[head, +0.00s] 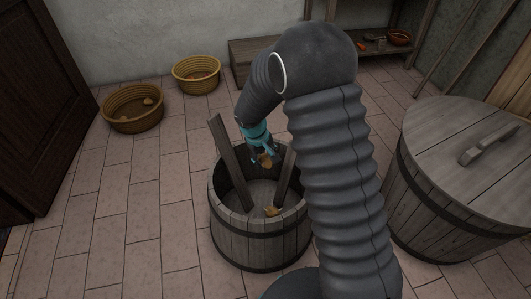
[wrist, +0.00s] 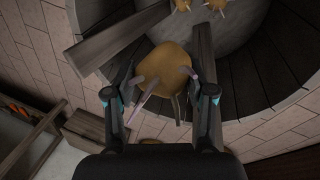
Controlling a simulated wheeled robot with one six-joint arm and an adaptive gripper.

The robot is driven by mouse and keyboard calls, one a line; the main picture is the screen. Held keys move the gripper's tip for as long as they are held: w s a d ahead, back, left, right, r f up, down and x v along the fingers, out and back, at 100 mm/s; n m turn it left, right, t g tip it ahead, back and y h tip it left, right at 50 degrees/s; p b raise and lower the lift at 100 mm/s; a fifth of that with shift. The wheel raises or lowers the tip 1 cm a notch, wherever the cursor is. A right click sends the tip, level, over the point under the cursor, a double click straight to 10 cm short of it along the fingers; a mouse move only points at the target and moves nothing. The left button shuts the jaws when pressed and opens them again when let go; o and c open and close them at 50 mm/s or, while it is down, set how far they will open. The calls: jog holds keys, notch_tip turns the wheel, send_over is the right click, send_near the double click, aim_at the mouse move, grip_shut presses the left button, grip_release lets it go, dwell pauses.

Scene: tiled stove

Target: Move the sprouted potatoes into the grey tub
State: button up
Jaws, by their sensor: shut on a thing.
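My gripper (head: 263,158) is shut on a sprouted potato (wrist: 165,68) and holds it over the grey wooden tub (head: 236,240). In the wrist view the potato sits between the two fingers (wrist: 160,92), with pale sprouts sticking out. Inside the tub, a potato (head: 271,211) lies on the bottom. The wrist view shows two sprouted potatoes (wrist: 182,5) (wrist: 217,4) at its top edge, on the tub floor. Two dark planks, one at the left (head: 230,160) and one at the right (head: 286,178), lean inside the tub. The right one is partly hidden by my arm.
A wicker basket (head: 117,121) at the left holds a potato or two. Another basket (head: 181,87) behind it has small reddish things. A large lidded barrel (head: 440,215) stands at the right. A low wooden bench (head: 245,72) stands by the back wall. The tiled floor at left is clear.

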aim_at(261, 159)
jog(key=shift+s+a+f+b, duration=0.1)
jog(key=shift+f+b, duration=0.5)
jog(key=shift+f, duration=0.75)
jog(key=shift+a+f+b, duration=0.1)
jog(key=shift+f+b, duration=0.5)
jog(key=shift+f, duration=0.75)
jog(key=shift+d, duration=0.1)
jog(key=o, duration=1.3)
jog(key=shift+r, duration=0.15)
jog(key=v, duration=1.1)
jog(key=shift+r, duration=0.35)
jog(key=shift+s, duration=0.1)
